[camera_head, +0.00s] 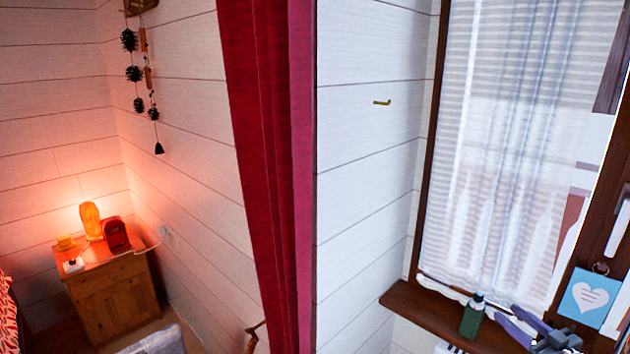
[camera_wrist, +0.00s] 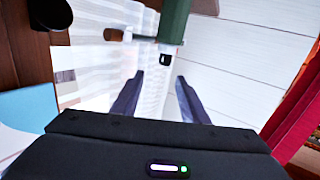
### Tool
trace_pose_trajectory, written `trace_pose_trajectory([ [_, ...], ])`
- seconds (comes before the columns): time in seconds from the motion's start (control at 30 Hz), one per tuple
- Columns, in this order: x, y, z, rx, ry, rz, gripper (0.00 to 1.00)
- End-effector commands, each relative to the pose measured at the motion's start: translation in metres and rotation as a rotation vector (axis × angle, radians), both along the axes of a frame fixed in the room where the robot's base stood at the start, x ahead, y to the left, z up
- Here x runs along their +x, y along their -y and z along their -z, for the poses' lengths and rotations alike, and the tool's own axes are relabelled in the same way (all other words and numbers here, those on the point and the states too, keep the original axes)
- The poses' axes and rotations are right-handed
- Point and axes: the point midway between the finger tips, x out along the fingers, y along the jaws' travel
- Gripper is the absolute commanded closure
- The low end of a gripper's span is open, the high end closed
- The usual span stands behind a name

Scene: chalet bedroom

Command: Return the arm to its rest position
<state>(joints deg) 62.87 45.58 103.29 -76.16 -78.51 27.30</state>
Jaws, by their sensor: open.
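My gripper (camera_head: 506,315) is at the lower right in the head view, in front of the window sill. In the wrist view its two blue-grey fingers (camera_wrist: 160,77) stand apart with nothing between them. A green bottle with a dark cap (camera_head: 472,316) stands upright on the sill, just left of the fingers in the head view. In the wrist view the bottle (camera_wrist: 174,22) shows upside down beyond the fingertips. I cannot tell the exact gap between bottle and fingers.
A dark wooden sill (camera_head: 408,303) runs below a window with a white curtain (camera_head: 500,130). A blue heart card (camera_head: 588,297) is at the right, close to my arm. A red curtain (camera_head: 270,150) hangs mid-view. A wooden nightstand (camera_head: 112,303) with a lit lamp (camera_head: 91,221) stands far left.

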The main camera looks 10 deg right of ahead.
Motion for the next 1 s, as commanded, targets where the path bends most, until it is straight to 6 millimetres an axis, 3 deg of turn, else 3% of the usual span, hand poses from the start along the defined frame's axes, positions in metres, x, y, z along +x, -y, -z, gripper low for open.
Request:
trace_pose_trajectory([
  [0.2,0.041,-0.013,-0.042,-0.105,-0.065,0.093,0.60],
  [0.5,0.076,-0.041,-0.097,-0.208,-0.155,0.233,0.60],
  [0.73,0.085,-0.072,-0.135,-0.254,-0.224,0.329,0.60],
  [1.0,0.076,-0.117,-0.172,-0.268,-0.312,0.422,0.60],
])
